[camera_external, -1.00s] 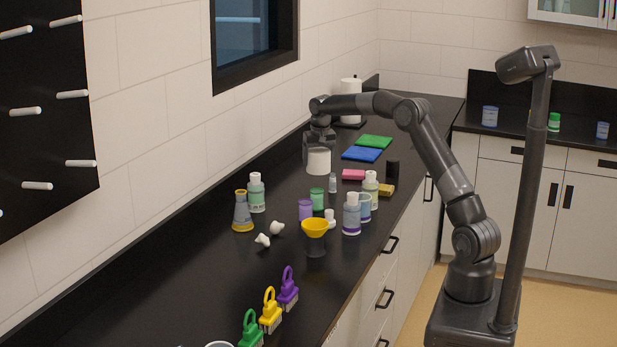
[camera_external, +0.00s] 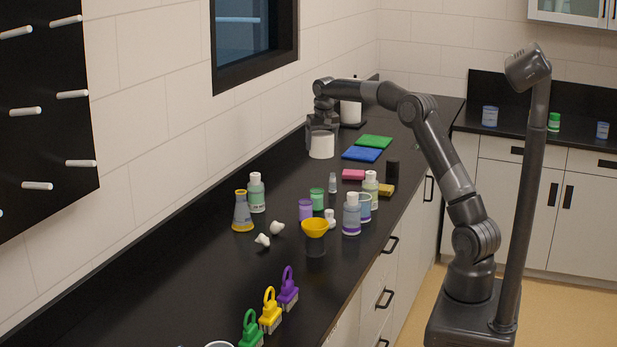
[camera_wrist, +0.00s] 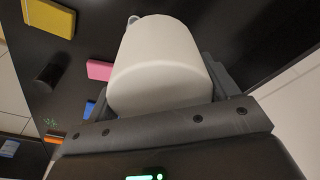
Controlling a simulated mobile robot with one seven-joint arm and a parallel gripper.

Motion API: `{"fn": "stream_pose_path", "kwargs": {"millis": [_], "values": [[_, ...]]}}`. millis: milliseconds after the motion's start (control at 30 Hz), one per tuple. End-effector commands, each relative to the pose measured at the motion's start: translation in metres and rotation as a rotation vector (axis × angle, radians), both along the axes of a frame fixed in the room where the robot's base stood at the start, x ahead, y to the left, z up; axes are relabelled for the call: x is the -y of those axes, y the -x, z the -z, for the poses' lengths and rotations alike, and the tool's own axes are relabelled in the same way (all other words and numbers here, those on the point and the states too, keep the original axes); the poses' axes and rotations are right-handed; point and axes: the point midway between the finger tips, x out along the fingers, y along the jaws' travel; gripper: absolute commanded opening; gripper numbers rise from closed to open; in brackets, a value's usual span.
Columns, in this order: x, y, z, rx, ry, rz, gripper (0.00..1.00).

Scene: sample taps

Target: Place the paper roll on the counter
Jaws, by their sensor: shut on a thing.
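The white paper roll (camera_external: 321,146) is in my gripper (camera_external: 322,133), which is shut on it from above. The roll is upright over the back part of the black counter (camera_external: 190,265), left of the blue cloth. I cannot tell whether its lower end touches the counter. In the wrist view the roll (camera_wrist: 165,65) fills the middle, between the fingers of my gripper (camera_wrist: 165,95). A second white roll (camera_external: 350,103) stands on a dark holder behind my forearm, partly hidden.
Blue (camera_external: 362,154) and green (camera_external: 374,141) cloths lie right of the held roll. A pink sponge (camera_external: 353,174), a black cylinder (camera_external: 392,168) and several bottles stand nearer the front. The counter left of the roll is bare, up to the wall.

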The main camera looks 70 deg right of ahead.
Motion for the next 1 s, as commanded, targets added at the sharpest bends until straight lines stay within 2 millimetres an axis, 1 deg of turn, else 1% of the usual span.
{"fn": "stream_pose_path", "kwargs": {"millis": [33, 167, 267, 300, 367, 400, 467, 500, 567, 600, 667, 700, 767, 800, 867, 900, 1000], "values": [[-0.012, -0.003, -0.002, 0.003, 0.002, -0.029, 0.56], [-0.048, -0.011, -0.004, 0.002, 0.001, -0.119, 0.56], [-0.084, -0.017, -0.005, 0.002, 0.001, -0.211, 0.56], [-0.102, -0.019, -0.007, 0.003, 0.001, -0.256, 0.56], [-0.131, -0.021, -0.008, 0.002, 0.001, -0.33, 0.56], [-0.152, -0.021, -0.009, 0.002, 0.001, -0.381, 0.56], [-0.185, -0.021, -0.01, 0.002, 0.002, -0.465, 0.56], [-0.207, -0.02, -0.01, 0.003, 0.001, -0.523, 0.56], [-0.24, -0.016, -0.011, 0.002, 0.001, -0.607, 0.56], [-0.262, -0.013, -0.011, 0.002, 0.0, -0.663, 0.56], [-0.294, -0.007, -0.012, 0.002, 0.002, -0.748, 0.56], [-0.316, -0.001, -0.011, 0.002, 0.001, -0.807, 0.56], [-0.347, 0.008, -0.011, 0.001, 0.001, -0.893, 0.56], [-0.368, 0.016, -0.011, 0.002, 0.002, -0.951, 0.56], [-0.398, 0.028, -0.011, 0.001, 0.001, -1.037, 0.56], [-0.418, 0.038, -0.01, 0.001, 0.001, -1.097, 0.56], [-0.463, 0.063, -0.008, 0.001, 0.002, -1.235, 0.56]]}}
